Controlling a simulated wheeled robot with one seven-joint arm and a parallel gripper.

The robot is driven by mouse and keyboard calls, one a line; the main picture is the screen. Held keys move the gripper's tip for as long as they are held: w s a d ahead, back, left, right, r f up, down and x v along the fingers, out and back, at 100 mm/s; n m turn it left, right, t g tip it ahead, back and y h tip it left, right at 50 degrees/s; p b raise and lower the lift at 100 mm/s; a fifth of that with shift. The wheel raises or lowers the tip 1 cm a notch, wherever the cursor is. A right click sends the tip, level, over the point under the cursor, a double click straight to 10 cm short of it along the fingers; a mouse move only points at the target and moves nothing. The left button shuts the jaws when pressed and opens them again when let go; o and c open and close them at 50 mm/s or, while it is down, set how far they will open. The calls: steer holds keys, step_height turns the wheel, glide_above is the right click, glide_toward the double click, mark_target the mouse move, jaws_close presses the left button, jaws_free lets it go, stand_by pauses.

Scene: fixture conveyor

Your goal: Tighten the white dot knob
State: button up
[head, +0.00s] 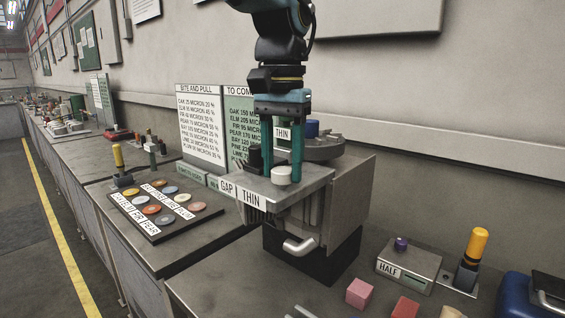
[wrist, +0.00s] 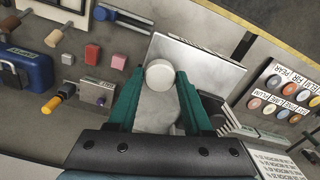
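A round white-topped knob (head: 281,175) stands on the flat grey top of a boxy machine (head: 345,205) whose front edge carries the labels GAP and THIN. The knob also shows in the wrist view (wrist: 159,74). My gripper (head: 283,168) points straight down over the machine top with one green finger on each side of the knob. In the wrist view the fingers (wrist: 161,76) look spread, with the knob between their tips and small gaps beside it. Nothing appears clamped. No separate dot mark shows on the knob.
A dark round part with a blue knob (head: 312,128) sits behind the fingers. A metal handle (head: 299,246) sticks out at the machine's front. A tray of coloured discs (head: 150,228) lies left. A HALF box (head: 408,265), a yellow-handled lever (head: 471,260) and a pink cube (head: 360,292) stand right.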

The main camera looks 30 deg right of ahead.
jaws_close()
steer(key=shift+m, duration=0.3)
steer(key=m+p, duration=0.1)
steer(key=m, duration=0.3)
steer(key=shift+r, duration=0.1)
steer(key=m+p, duration=0.1)
steer(key=m, duration=0.4)
steer(key=m+p, duration=0.1)
steer(key=m, duration=0.3)
steer(key=shift+m+p, duration=0.6)
steer(key=shift+m, duration=1.5)
steer(key=shift+s, duration=0.1)
